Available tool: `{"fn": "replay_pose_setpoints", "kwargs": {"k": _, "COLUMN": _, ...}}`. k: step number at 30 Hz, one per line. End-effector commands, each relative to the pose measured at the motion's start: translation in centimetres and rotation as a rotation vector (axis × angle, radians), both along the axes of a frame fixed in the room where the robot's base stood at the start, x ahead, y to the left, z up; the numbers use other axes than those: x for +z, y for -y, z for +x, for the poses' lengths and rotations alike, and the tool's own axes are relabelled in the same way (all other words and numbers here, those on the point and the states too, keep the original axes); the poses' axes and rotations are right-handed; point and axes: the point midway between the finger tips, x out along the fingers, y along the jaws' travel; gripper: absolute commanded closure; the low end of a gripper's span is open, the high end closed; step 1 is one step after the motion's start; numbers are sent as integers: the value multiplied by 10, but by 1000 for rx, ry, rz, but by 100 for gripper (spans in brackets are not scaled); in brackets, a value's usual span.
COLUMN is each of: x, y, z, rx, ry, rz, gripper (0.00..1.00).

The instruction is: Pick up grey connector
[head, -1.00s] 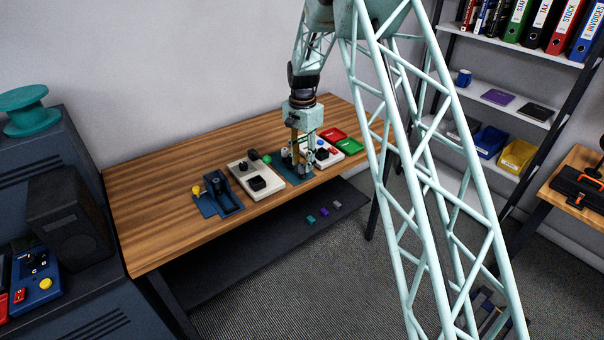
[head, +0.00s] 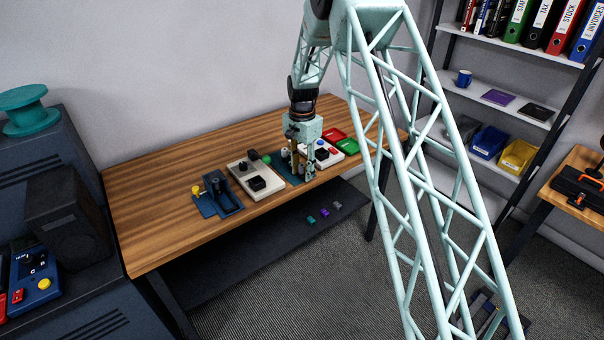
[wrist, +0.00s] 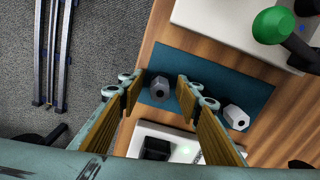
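My gripper (head: 303,172) is low over the teal mat (head: 289,174) on the wooden table. In the wrist view my gripper (wrist: 159,88) has its two fingers spread wide apart. A grey six-sided connector (wrist: 159,88) with a dark round hole stands on the mat between the fingers, with gaps on both sides. A second, paler six-sided connector (wrist: 236,118) stands on the mat just outside the right finger. In the head view my fingers largely hide the nearer connector.
A beige box with a green knob (wrist: 272,25) is close by the mat. Another pale box (wrist: 180,140) is on its other side. Red (head: 334,134) and green (head: 347,146) trays lie at the table's right. Several small pieces, including a purple one (head: 324,212), lie on the lower shelf.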

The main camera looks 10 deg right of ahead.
Motion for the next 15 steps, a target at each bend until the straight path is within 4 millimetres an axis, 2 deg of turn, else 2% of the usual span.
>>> {"fn": "replay_pose_setpoints", "kwargs": {"k": 3, "x": 0, "y": 0, "z": 0, "rx": 0, "ry": 0, "rz": 0, "gripper": 70}}
{"fn": "replay_pose_setpoints", "kwargs": {"k": 11, "x": 0, "y": 0, "z": 0, "rx": 0, "ry": 0, "rz": 0, "gripper": 94}}
{"fn": "replay_pose_setpoints", "kwargs": {"k": 15, "x": 0, "y": 0, "z": 0, "rx": 0, "ry": 0, "rz": 0, "gripper": 95}}
